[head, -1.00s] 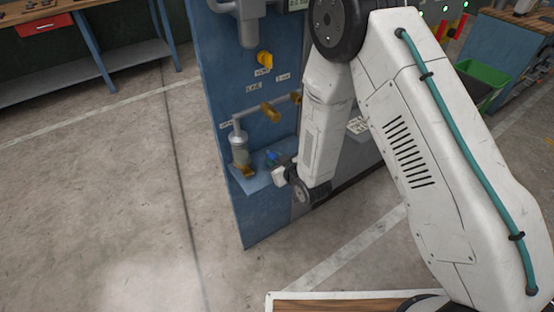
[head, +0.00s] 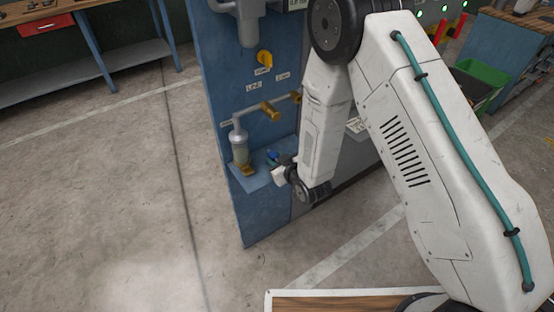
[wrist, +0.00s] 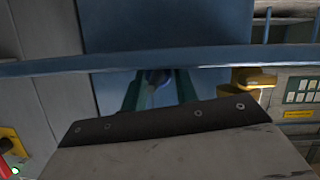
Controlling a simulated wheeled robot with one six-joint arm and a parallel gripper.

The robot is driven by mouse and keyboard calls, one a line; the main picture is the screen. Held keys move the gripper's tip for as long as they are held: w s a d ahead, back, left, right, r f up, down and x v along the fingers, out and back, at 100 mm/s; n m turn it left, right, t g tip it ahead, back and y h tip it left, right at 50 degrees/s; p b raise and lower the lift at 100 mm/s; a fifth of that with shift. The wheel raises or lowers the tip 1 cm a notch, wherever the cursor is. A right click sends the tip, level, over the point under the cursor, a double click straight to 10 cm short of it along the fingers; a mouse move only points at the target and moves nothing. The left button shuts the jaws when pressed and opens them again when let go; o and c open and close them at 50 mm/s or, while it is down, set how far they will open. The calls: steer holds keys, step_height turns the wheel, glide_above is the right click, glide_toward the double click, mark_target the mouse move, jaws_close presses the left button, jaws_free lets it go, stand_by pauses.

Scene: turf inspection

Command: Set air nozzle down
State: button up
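A small blue piece, which I take to be the air nozzle (head: 271,156), is at the little blue shelf (head: 251,183) on the blue panel. In the wrist view the nozzle (wrist: 156,78) shows dark blue between the two teal fingers of my gripper (wrist: 157,84), and the fingers appear to close on its sides. The shelf edge (wrist: 220,65) crosses the wrist view just beyond the fingertips. In the head view my gripper (head: 279,160) is small and partly hidden by my wrist. Whether the nozzle touches the shelf is not clear.
A grey cylinder with a brass fitting (head: 240,148) stands at the shelf's left. A yellow knob (head: 265,57) and a brass valve (head: 270,110) project from the panel above. A green bin (head: 482,82) stands at the far right. The floor at the left is clear.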

steer(key=shift+s+d+f, duration=0.1)
steer(key=shift+s+f, duration=0.1)
steer(key=shift+f, duration=0.3)
steer(key=shift+s+r, duration=0.1)
steer(key=shift+r, duration=0.4)
steer(key=v, duration=1.1)
steer(key=shift+d+r, duration=0.15)
steer(key=shift+r, duration=0.3)
steer(key=d+r+m+g+h, duration=0.45)
steer(key=d+r, duration=0.75)
steer(key=r, duration=0.5)
steer(key=s+d+r+m+g, duration=0.1)
steer(key=s+d+r+g, duration=0.1)
steer(key=s+r, duration=0.3)
steer(key=s+d+r+m+g+h, duration=0.1)
steer(key=s+d+r, duration=0.3)
steer(key=s, duration=0.8)
steer(key=s+d+r+m+g+h, duration=0.1)
steer(key=s+d+r+g, duration=0.2)
steer(key=s+r, duration=0.2)
steer(key=s, duration=0.3)
steer(key=shift+s+d+r, duration=0.2)
steer(key=shift+d+r, duration=0.1)
steer(key=shift+d, duration=0.1)
